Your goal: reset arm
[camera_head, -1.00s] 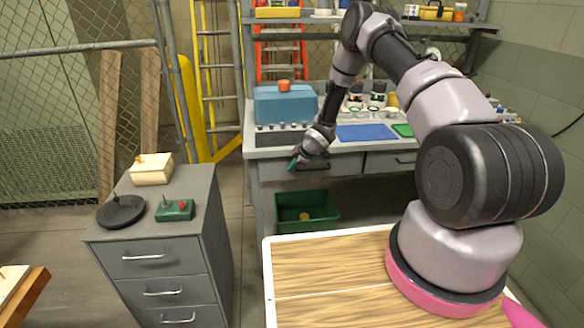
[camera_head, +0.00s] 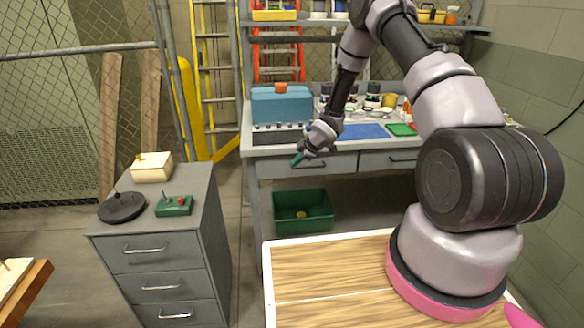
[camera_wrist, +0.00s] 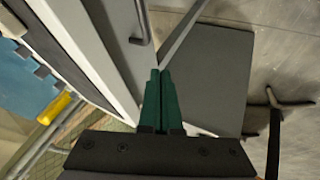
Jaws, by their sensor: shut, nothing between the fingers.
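My gripper (camera_head: 298,159) hangs in front of the workbench's drawer front in the head view, pointing down and to the left. In the wrist view its green fingers (camera_wrist: 160,98) are together with nothing between them. My arm bends up from the pink-ringed base and reaches forward and down to the bench front. No object is held.
The workbench (camera_head: 345,145) carries a blue toolbox (camera_head: 281,105) and a blue mat (camera_head: 364,131). A green bin (camera_head: 303,222) sits below. A grey drawer cabinet (camera_head: 168,245) stands left, with floor between. The wrist view shows a drawer handle (camera_wrist: 142,22) close by.

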